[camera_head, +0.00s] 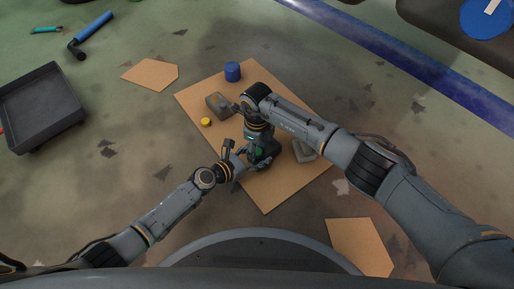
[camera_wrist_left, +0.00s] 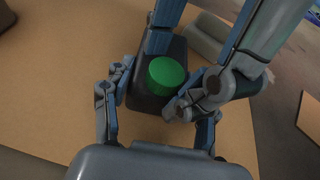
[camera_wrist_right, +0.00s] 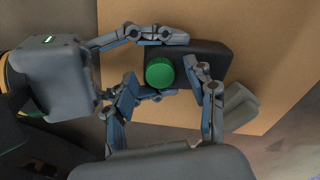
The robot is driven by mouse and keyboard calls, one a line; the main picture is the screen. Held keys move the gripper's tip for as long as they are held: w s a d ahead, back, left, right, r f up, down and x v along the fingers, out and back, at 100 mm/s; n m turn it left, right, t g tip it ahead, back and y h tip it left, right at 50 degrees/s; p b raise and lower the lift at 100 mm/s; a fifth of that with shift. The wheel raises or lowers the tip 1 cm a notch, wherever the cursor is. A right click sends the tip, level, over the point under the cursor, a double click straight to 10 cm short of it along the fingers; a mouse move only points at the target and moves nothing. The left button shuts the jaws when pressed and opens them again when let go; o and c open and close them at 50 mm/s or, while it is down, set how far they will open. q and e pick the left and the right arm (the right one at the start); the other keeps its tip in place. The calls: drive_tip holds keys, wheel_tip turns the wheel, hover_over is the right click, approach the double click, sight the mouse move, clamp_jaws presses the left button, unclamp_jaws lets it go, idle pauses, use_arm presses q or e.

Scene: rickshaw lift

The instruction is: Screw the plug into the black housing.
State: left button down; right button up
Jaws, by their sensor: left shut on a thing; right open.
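The black housing (camera_wrist_left: 147,98) lies on the cardboard sheet, and it also shows in the right wrist view (camera_wrist_right: 208,60). The green plug (camera_wrist_right: 159,73) is at the top of the housing; how deep it sits I cannot tell. It also shows in the left wrist view (camera_wrist_left: 167,75) and small in the head view (camera_head: 258,153). My left gripper (camera_wrist_left: 155,105) is shut on the housing, with a finger along each side. My right gripper (camera_wrist_right: 163,88) is open above the housing, its fingers on either side of the plug and apparently apart from it.
The cardboard (camera_head: 265,192) also bears a grey block (camera_head: 217,105), a yellow cap (camera_head: 206,122), a blue cylinder (camera_head: 232,71) and a grey part (camera_head: 304,150) close to the right gripper. A dark tray (camera_head: 40,105) stands at far left. My two arms are close together over the housing.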

wheel_tip(320, 180, up, 12)
idle(0.4)
use_arm(q)
drive_tip(key=shift+c, duration=1.7)
unclamp_jaws()
drive_tip(key=v, duration=1.2)
drive_tip(key=shift+a, duration=0.1)
use_arm(e)
drive_tip(key=shift+s+a+f, duration=0.1)
